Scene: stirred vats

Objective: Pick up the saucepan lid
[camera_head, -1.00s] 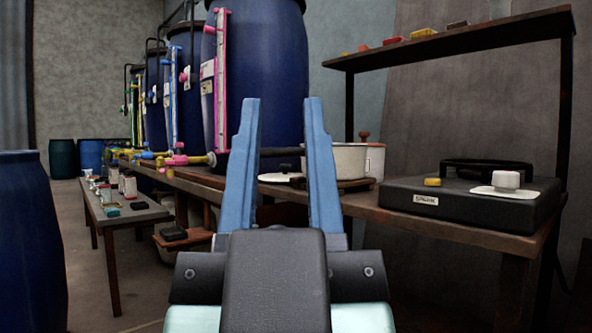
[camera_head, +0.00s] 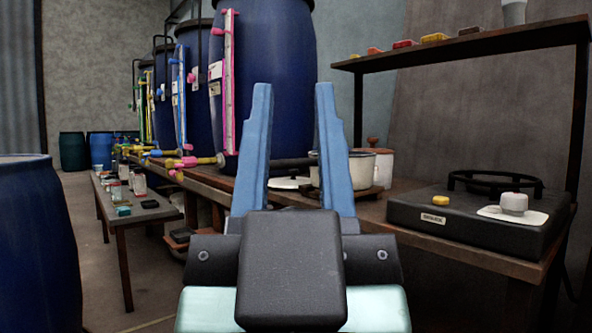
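The saucepan lid (camera_head: 285,184), pale with a dark knob, appears to lie on the wooden bench (camera_head: 433,238). It shows in the gap between my fingers, farther off than they are. A pale saucepan (camera_head: 371,168) stands just right of it, partly hidden by my right finger. My gripper (camera_head: 294,92) is open and empty, its two blue fingers pointing up in the picture, apart from the lid. My gripper's body hides part of the bench's front.
A black stove (camera_head: 470,225) with a ring burner and a pale knob sits on the bench at right. A shelf (camera_head: 470,49) with small coloured items hangs above. Blue vats (camera_head: 272,80) line the back. A low table (camera_head: 120,221) and blue barrel (camera_head: 38,240) are at left.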

